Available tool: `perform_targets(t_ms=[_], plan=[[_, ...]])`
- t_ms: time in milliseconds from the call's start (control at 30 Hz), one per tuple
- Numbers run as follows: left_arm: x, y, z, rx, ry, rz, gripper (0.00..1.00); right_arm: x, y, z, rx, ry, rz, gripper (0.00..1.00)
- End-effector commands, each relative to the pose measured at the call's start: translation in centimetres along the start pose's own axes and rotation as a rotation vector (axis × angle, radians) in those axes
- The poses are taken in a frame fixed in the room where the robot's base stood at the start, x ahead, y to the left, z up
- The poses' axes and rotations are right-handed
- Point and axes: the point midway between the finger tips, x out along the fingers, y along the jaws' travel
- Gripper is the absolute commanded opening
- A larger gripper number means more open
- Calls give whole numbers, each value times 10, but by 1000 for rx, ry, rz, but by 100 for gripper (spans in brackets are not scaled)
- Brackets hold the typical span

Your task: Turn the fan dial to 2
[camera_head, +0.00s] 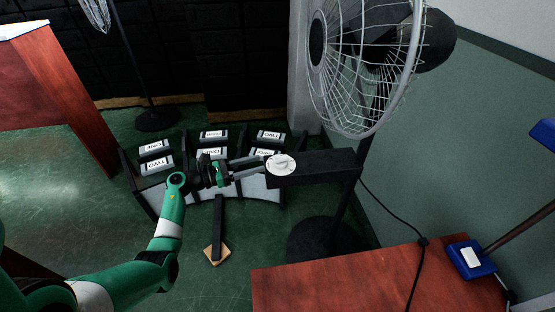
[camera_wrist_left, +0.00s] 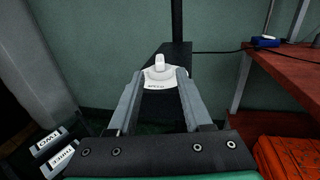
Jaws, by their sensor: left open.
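The fan (camera_head: 365,60) is a tall white-caged fan standing at the upper right of the head view. A black control box (camera_head: 320,166) sticks out leftward from its pole, and it also shows in the left wrist view (camera_wrist_left: 178,54). The white round dial (camera_head: 281,164) with a raised knob is on the box's near end; it is centred in the left wrist view (camera_wrist_left: 159,70). Its markings are too small to read. My left gripper (camera_head: 264,165) is open, its fingertips at the dial's two sides in the left wrist view (camera_wrist_left: 160,78). Contact cannot be told. My right gripper is out of view.
A curved rack (camera_head: 212,190) with several word-labelled blocks stands below my left arm. A red-brown table (camera_head: 340,285) at the front right carries a blue lamp base (camera_head: 470,258) and a cable. Another wooden desk (camera_head: 60,90) is at the left.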

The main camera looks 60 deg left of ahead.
Motion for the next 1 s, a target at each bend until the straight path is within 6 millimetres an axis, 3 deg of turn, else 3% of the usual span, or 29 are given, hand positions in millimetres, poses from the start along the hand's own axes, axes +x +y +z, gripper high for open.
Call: perform_targets(t_ms=[100, 300, 467, 700, 1000], plan=[[30, -1, -4, 1, -1, -5, 50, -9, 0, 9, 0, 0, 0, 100], [66, 0, -2, 1, -2, -3, 50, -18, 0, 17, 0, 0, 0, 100], [78, 0, 0, 0, -1, 0, 50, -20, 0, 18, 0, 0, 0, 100], [79, 0, 0, -1, -1, 1, 50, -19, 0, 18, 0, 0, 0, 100], [79, 0, 0, -1, -1, 1, 0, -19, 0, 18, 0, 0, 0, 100]])
